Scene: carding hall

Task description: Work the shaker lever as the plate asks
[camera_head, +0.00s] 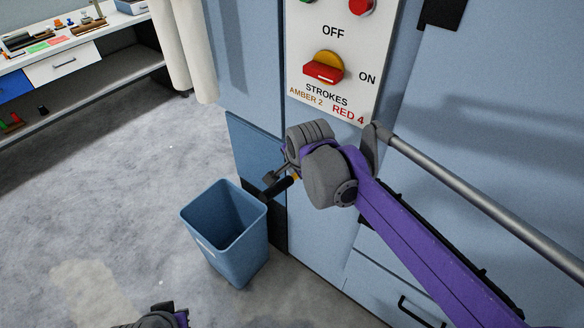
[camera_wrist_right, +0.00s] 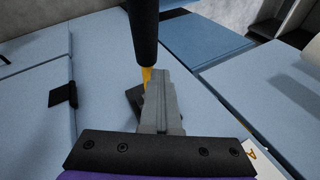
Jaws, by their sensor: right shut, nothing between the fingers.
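The plate (camera_head: 308,42) on the blue cabinet reads OFF, ON, STROKES, AMBER 2 and RED 4. A red switch handle (camera_head: 324,73) on a yellow disc sits on it. The shaker lever's black grip (camera_head: 277,189) sticks out below the plate, beside my right gripper (camera_head: 269,178). In the right wrist view the grip (camera_wrist_right: 142,35) comes down from the top, with a yellow shaft (camera_wrist_right: 147,77) below it. My right gripper's fingers (camera_wrist_right: 160,100) are shut and empty close to the shaft; I cannot tell if they touch.
A blue bin (camera_head: 228,232) stands on the floor below the lever. A grey rail (camera_head: 480,198) runs along the cabinet at right, near my right arm. A workbench (camera_head: 85,72) with small items stands far left. The floor at left is clear.

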